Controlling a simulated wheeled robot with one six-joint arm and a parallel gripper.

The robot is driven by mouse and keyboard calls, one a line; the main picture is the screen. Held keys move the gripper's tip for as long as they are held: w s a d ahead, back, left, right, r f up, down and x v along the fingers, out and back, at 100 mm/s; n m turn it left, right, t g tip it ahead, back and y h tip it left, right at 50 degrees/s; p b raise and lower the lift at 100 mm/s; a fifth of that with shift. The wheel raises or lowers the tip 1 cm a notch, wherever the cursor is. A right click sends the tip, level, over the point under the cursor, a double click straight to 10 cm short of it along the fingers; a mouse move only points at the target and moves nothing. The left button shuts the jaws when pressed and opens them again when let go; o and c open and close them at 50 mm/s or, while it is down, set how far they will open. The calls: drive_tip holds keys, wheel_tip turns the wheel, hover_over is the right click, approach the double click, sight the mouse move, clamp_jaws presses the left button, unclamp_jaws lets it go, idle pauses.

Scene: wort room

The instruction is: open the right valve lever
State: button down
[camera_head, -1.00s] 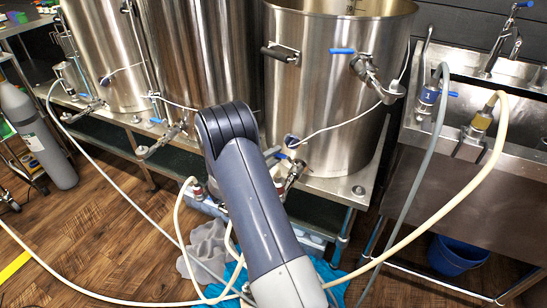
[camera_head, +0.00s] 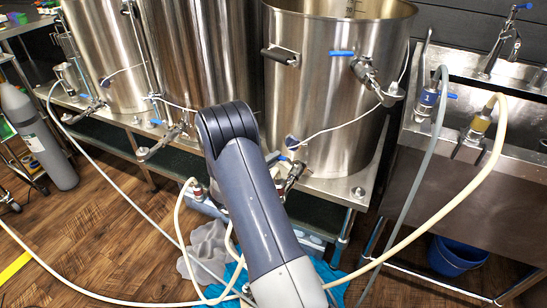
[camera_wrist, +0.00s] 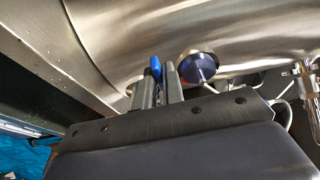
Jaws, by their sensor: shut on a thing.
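The right steel kettle (camera_head: 335,115) has a low valve at its front. In the wrist view my gripper (camera_wrist: 157,80) is shut on this blue lever (camera_wrist: 155,67), whose tip sticks out between the fingers, close to the kettle wall (camera_wrist: 110,40). The valve body is mostly hidden by the fingers in the wrist view.
A round dark-blue probe head (camera_wrist: 198,66) with a white cable sits right beside the fingers. An upper blue-handled valve (camera_head: 341,52) is on the same kettle. Pale hoses (camera_head: 470,185) cross the front. A steel sink (camera_head: 430,140) stands right; a blue bucket (camera_head: 455,255) is below it.

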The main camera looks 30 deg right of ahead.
drive_tip(key=shift+s+a+n+t+y+p, duration=0.3)
drive_tip(key=shift+n+t, duration=0.3)
drive_tip(key=shift+t, duration=0.3)
drive_tip(key=shift+s+a+n+t+y+p, duration=0.2)
drive_tip(key=shift+s+n+t, duration=0.15)
drive_tip(key=shift+n+t, duration=0.4)
drive_tip(key=c, duration=1.5)
unclamp_jaws()
drive_tip(key=shift+p+v, duration=0.65)
drive_tip(key=shift+v, duration=4.75)
drive_tip(key=shift+s+f, duration=0.1)
drive_tip(key=shift+c, duration=0.4)
